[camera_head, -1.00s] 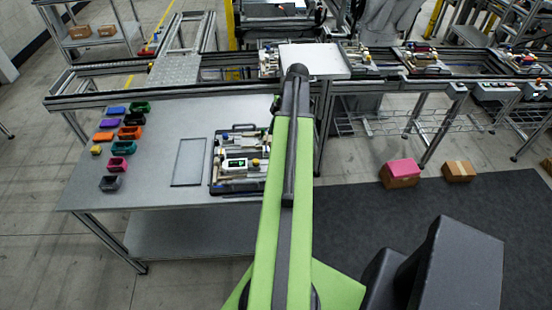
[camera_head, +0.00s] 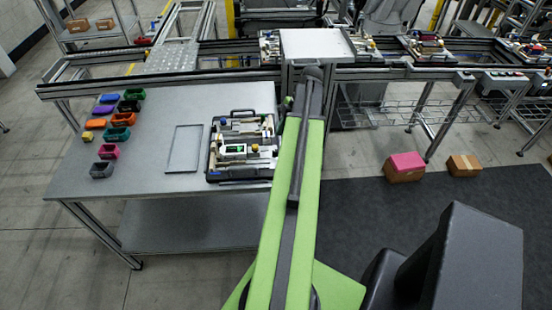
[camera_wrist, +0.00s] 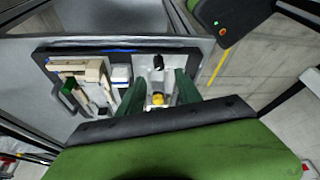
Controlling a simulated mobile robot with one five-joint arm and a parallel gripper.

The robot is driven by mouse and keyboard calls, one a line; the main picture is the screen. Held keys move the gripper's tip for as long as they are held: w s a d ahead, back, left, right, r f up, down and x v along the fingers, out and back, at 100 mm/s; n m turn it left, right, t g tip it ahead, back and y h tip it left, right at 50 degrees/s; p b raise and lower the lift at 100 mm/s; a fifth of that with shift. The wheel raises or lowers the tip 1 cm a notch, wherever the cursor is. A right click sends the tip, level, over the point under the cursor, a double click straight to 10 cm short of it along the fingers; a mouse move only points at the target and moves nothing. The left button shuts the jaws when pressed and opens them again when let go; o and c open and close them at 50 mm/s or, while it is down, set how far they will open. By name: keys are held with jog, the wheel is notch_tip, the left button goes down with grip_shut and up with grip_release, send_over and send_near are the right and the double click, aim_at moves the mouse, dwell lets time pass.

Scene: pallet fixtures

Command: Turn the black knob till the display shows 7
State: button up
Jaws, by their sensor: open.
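The fixture pallet (camera_head: 210,165) lies on the grey table, with a white unit whose small display (camera_head: 233,149) glows green; I cannot read its digit. The pallet also shows in the wrist view (camera_wrist: 45,52). There, a black knob (camera_wrist: 158,62) stands on a pale part near the pallet's far edge. A yellow knob (camera_wrist: 158,98) is nearer to me. My gripper (camera_wrist: 161,78) is open, its two dark green fingers apart on either side of the yellow knob in the picture, with the black knob just beyond the tips. I see no contact. My arm hides the gripper in the head view.
Several coloured bins (camera_head: 117,134) stand on the left of the table (camera_head: 160,185). A conveyor rail (camera_head: 160,85) runs behind the table. Boxes (camera_head: 404,168) sit on the floor at right.

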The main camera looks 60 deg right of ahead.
aim_at(275, 151)
jog(key=b+x, duration=0.5)
jog(key=x, duration=0.2)
jog(key=shift+f, duration=0.15)
jog(key=shift+c, duration=0.4)
grip_shut()
jog(key=shift+a, duration=0.3)
jog(key=shift+d, duration=0.2)
